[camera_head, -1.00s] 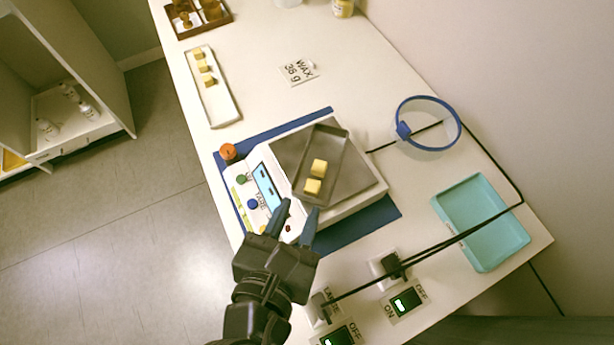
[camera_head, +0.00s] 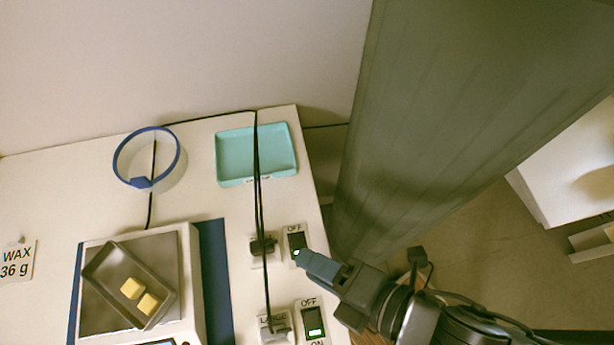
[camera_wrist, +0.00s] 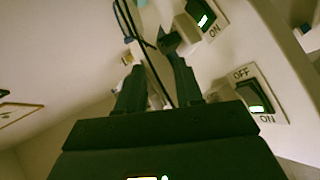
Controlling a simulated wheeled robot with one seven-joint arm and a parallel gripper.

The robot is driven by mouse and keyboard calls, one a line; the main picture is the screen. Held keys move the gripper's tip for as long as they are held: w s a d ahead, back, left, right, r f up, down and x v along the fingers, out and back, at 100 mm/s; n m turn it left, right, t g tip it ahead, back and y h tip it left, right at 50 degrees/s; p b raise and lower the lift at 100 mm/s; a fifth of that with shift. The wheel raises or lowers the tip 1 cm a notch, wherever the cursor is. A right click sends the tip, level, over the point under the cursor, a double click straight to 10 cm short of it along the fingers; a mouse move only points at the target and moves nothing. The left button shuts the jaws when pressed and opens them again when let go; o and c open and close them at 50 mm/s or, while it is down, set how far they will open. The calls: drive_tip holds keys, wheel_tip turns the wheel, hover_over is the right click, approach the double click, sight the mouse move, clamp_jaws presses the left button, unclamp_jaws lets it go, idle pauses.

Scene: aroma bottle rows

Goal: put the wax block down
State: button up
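Two yellow wax blocks, one (camera_head: 131,288) and another (camera_head: 149,303), lie side by side in a grey metal tray (camera_head: 105,268) on the white scale (camera_head: 190,290). My gripper (camera_head: 308,262) is to the right of the scale, with its fingertips close to the upper ON/OFF switch (camera_head: 297,241); whether they touch it I cannot tell. In the wrist view my gripper (camera_wrist: 152,75) has its fingers apart with no block between them. The wax blocks do not show in the wrist view.
A turquoise tray (camera_head: 232,160) lies at the back, crossed by a black cable (camera_head: 257,205). A blue ring (camera_head: 178,145) stands to its left. A lower switch (camera_head: 313,322) and plugs sit at the table's right edge. A "WAX 36 g" card (camera_head: 17,262) is at far left.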

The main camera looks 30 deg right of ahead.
drive_tip(key=s+d+r+m+t+h, duration=0.1)
drive_tip(key=s+d+r+m, duration=0.3)
drive_tip(key=m, duration=0.7)
drive_tip(key=s+d+r+m+t+h, duration=0.2)
drive_tip(key=s+d+r+m+h, duration=0.2)
drive_tip(key=d+m, duration=0.5)
wheel_tip(320, 180, up, 3)
drive_tip(key=shift+s+f+m, duration=0.2)
drive_tip(key=shift+s+m, duration=0.55)
drive_tip(key=shift+m, duration=0.15)
idle(0.8)
